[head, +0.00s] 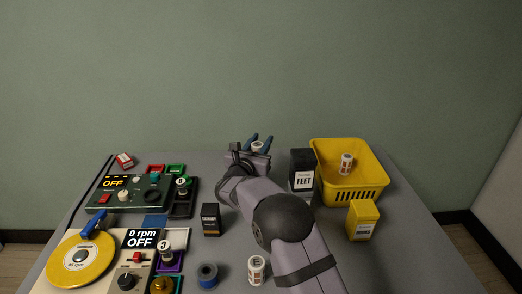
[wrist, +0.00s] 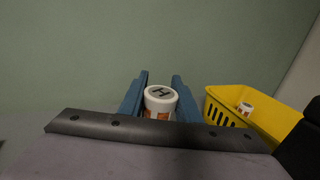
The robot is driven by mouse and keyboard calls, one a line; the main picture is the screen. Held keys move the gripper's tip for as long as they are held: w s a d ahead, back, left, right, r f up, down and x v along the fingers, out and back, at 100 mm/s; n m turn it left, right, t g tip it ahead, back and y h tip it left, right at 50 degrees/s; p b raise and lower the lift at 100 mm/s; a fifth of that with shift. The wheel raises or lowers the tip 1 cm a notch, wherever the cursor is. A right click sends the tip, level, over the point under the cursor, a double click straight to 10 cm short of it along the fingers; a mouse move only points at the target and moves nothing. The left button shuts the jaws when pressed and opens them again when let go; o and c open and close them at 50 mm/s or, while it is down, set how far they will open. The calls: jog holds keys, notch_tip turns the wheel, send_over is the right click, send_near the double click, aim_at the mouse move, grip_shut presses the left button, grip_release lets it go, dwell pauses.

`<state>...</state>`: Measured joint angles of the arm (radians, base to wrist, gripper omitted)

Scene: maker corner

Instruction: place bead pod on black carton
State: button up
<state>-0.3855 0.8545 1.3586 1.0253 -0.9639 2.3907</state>
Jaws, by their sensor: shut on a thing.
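My gripper (head: 258,141) is shut on a white bead pod (head: 257,147) near the far side of the table. In the wrist view the pod (wrist: 160,102) sits upright between the two blue fingers, with a dark H on its lid and an orange mark on its side. A tall black carton (head: 302,160) labelled FEET stands to the right of my gripper, beside the yellow basket. A smaller black carton (head: 210,220) with a small label stands left of my forearm. Both are apart from the held pod.
The yellow basket (head: 348,194) holds another white pod (head: 346,163). A yellow box (head: 362,220) stands in front of it. Another pod (head: 256,269) and a dark blue-centred roll (head: 208,275) stand near the front. Control panels (head: 112,208) and a yellow turntable (head: 98,263) fill the left.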

jog(key=shift+f, duration=1.65)
jog(key=shift+f, duration=0.2)
jog(key=o, duration=1.1)
jog(key=shift+r, duration=0.15)
jog(key=shift+r, duration=0.1)
jog(key=b+v, duration=0.1)
jog(key=v, duration=1.1)
jog(key=shift+b, duration=0.4)
